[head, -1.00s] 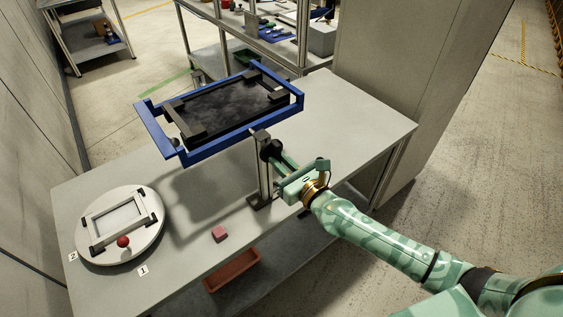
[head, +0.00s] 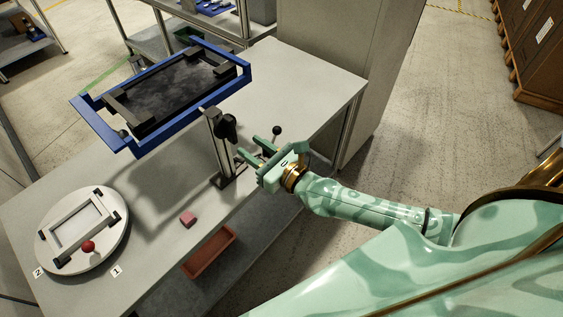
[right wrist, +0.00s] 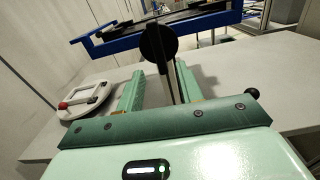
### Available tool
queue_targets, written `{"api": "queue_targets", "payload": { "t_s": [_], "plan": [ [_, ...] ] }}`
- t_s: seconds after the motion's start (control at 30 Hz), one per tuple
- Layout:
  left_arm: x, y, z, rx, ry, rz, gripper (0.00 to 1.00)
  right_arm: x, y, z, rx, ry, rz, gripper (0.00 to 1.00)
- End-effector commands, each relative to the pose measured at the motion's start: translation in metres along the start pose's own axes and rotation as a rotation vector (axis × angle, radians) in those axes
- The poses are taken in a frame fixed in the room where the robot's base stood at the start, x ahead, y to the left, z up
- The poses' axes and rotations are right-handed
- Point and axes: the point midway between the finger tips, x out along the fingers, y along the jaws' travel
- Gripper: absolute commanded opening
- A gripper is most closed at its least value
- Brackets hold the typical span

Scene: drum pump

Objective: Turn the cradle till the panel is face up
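The blue cradle (head: 174,117) sits on top of a metal post (head: 222,150) at the table and lies roughly level. It holds a dark, mottled panel (head: 165,88) between black clamps; I cannot tell whether its upper side is the face. A black round knob (head: 227,127) is on the post; it also shows in the right wrist view (right wrist: 158,43). My right gripper (head: 251,147) is open and empty, its fingers pointing toward the post with a gap to the knob. In the right wrist view, the knob shows beyond the two fingers (right wrist: 158,82). My left gripper is out of view.
A white round turntable (head: 108,235) with a frame and red ball knob (head: 88,246) is at left. A pink block (head: 188,218) lies near the front edge, above a reddish bin (head: 210,252). The table's right part is clear.

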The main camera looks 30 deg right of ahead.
Motion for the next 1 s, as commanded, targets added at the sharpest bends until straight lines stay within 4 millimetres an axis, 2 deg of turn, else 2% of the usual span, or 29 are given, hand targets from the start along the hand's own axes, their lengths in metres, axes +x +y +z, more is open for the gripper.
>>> {"api": "queue_targets", "payload": {
  "t_s": [0.03, 0.2, 0.4, 0.57, 1.0],
  "plan": [
    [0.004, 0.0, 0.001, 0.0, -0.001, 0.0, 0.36, -0.016, 0.0, -0.004, -0.001, 0.006, 0.002, 0.36],
    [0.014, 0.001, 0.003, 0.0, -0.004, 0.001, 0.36, -0.06, 0.0, -0.005, -0.002, 0.006, 0.003, 0.36],
    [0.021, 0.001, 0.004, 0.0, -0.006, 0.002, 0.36, -0.093, 0.0, -0.004, -0.001, 0.004, 0.0, 0.36],
    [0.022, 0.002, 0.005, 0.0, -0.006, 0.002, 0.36, -0.102, 0.0, -0.002, 0.0, 0.002, 0.0, 0.36],
    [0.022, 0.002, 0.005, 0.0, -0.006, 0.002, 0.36, -0.103, 0.0, -0.001, 0.001, 0.001, 0.0, 0.36]
  ]
}}
